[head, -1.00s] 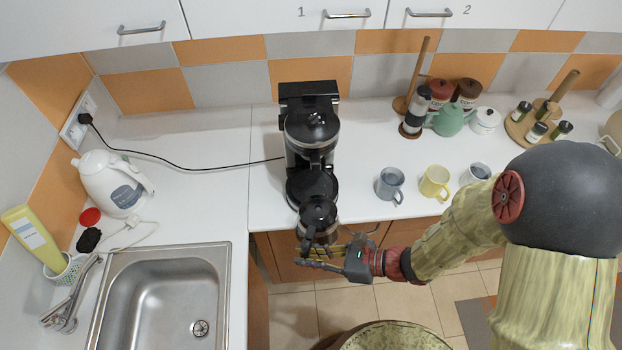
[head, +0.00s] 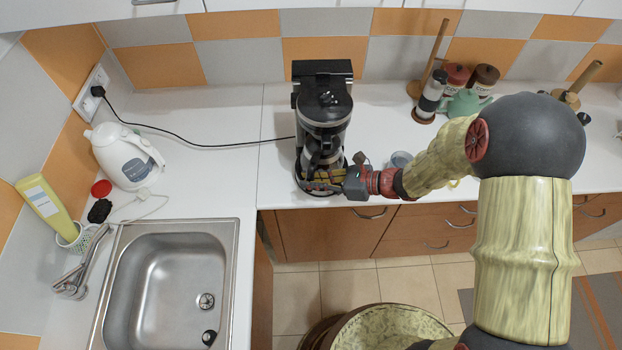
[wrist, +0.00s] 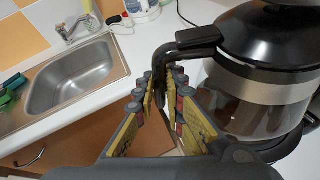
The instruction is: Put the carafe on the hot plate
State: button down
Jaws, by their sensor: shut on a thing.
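The carafe (head: 316,156), glass with a black lid and handle, is inside the front of the black coffee maker (head: 323,104), upright, over the hot plate (head: 301,183). In the wrist view the carafe (wrist: 262,95) fills the right side, with dark contents behind the glass. My gripper (head: 322,180) is in front of it, shut on its black handle (wrist: 186,46), which lies between the fingers. The fingers hide part of the carafe's lower front and the plate in the head view. I cannot tell whether the carafe's bottom touches the plate.
A black cord (head: 200,165) runs left to the wall socket. The white kettle (head: 124,156) and the sink (head: 165,280) are further left. Counter between sink and coffee maker is clear.

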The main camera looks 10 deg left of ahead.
jog(key=shift+w+a+f, duration=0.15)
jog(key=shift+w+f, duration=0.55)
jog(key=shift+f, duration=0.1)
jog(key=c, duration=1.9)
grip_release()
jog(key=v, duration=1.2)
jog(key=shift+s+p, duration=0.1)
jog(key=shift+p, duration=0.25)
